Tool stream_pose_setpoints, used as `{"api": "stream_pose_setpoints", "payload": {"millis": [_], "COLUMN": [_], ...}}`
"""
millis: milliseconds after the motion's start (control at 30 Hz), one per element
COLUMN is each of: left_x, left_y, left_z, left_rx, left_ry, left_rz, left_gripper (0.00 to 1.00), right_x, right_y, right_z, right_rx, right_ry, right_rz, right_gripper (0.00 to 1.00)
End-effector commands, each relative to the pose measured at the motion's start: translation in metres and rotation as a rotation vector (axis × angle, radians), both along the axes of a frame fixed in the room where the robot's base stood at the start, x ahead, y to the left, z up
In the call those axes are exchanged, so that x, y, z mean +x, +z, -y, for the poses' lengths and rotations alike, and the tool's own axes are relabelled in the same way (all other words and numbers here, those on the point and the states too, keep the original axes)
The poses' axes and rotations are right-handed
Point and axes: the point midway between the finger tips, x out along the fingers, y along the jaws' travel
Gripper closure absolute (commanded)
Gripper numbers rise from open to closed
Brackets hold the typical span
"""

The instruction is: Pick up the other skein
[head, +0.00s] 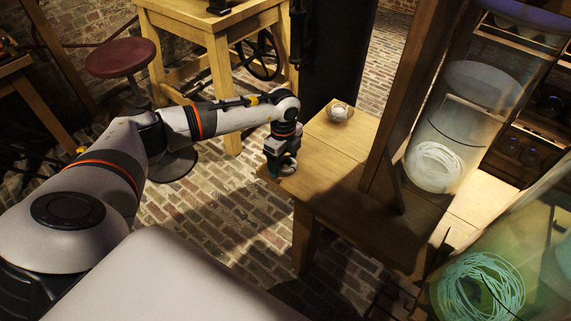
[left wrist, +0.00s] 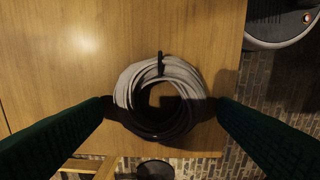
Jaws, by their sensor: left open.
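A coiled skein (left wrist: 128,88) of pale grey cable, with a dark tie at its top, lies flat on the wooden table in the left wrist view. Its lower part is in shadow. My left gripper (left wrist: 162,110) is open, with one dark green finger at each side of the skein; I cannot tell whether they touch it. In the head view the left gripper (head: 281,160) points down at the table's near left corner and mostly hides the skein. One pale skein (head: 436,166) sits inside a clear glass jar, and another coil (head: 480,288) lies in a greenish jar at the lower right. My right gripper is out of view.
A small bowl (head: 340,111) with something pale in it stands at the back of the table (head: 335,170). A wooden post (head: 405,100) rises beside the jars. A red stool (head: 121,57) and a wooden workbench (head: 215,50) stand behind my left arm.

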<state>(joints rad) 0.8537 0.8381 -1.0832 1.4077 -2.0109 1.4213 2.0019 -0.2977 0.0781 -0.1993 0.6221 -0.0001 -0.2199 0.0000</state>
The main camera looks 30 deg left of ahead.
Motion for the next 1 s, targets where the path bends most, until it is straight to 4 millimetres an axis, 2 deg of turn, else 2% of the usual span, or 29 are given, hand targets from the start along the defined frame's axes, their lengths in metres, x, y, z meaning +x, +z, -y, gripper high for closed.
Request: {"api": "stream_pose_setpoints", "payload": {"millis": [67,300,367,667,767,1000], "left_x": [0.0,0.0,0.0,0.001,0.001,0.001], "left_y": [0.0,0.0,0.001,0.007,0.022,0.071], "left_z": [0.0,0.0,0.0,-0.001,-0.001,0.0], "left_rx": [0.0,0.0,0.0,0.0,-0.001,-0.001], "left_ry": [0.0,0.001,0.001,0.001,0.001,0.001], "left_rz": [0.0,0.0,0.0,0.002,0.003,0.004], "left_gripper": [0.2,0.6,0.66,0.67,0.67,0.67], "right_x": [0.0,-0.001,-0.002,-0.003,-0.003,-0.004], "right_y": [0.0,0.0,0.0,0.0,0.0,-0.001], "right_z": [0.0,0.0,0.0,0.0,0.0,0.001], "right_rx": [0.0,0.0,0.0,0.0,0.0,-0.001], "right_ry": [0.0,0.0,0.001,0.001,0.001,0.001], "right_rz": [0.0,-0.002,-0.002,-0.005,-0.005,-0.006], "right_gripper": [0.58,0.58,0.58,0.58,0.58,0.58]}}
